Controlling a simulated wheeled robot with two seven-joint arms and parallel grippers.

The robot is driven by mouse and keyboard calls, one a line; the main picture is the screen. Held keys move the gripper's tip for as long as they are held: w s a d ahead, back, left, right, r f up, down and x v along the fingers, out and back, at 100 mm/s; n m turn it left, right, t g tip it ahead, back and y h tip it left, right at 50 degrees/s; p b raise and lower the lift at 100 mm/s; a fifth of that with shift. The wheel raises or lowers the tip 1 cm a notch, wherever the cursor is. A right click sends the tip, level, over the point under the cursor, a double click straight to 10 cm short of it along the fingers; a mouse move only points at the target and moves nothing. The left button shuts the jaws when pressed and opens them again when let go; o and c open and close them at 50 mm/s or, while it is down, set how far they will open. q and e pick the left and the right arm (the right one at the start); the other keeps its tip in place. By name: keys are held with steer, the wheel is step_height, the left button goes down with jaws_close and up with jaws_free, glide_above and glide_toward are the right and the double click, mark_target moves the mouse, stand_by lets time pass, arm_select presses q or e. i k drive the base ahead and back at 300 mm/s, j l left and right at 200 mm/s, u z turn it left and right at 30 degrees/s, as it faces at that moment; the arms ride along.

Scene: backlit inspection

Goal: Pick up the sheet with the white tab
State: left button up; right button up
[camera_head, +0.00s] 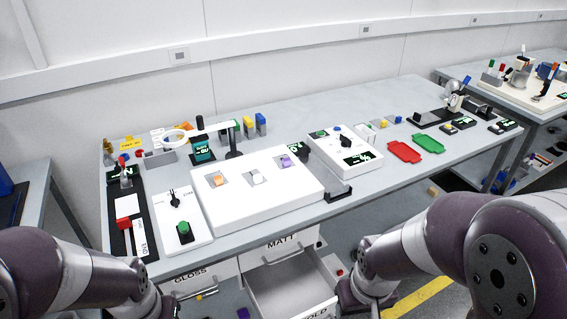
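A white tab (256,178) stands in the middle of the top of a wide white box (262,212) on the bench. It sits between an orange tab (218,181) on the left and a purple tab (286,162) on the right. The sheet itself is too small to make out. My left gripper (163,306) and my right gripper (352,298) show only as dark parts at the bottom of the view, low in front of the bench and well apart from the white tab. Their fingers cannot be made out.
An open drawer (288,293) juts out below the bench between my arms. A ring lamp (175,137) and a black stand (233,145) rise behind the box. A switch panel (180,215) lies left, a white device (345,150) and red tray (404,152) right.

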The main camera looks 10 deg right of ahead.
mark_target(254, 177)
steer(key=i+j+z, duration=0.15)
steer(key=z, duration=0.3)
steer(key=i+j+z, duration=0.15)
steer(key=z, duration=0.3)
steer(key=i+j+z, duration=0.1)
steer(key=j+z, duration=0.2)
steer(key=z, duration=0.15)
steer(key=j+z, duration=0.25)
steer(key=z, duration=0.2)
steer(key=i+j, duration=0.1)
steer(key=j, duration=0.05)
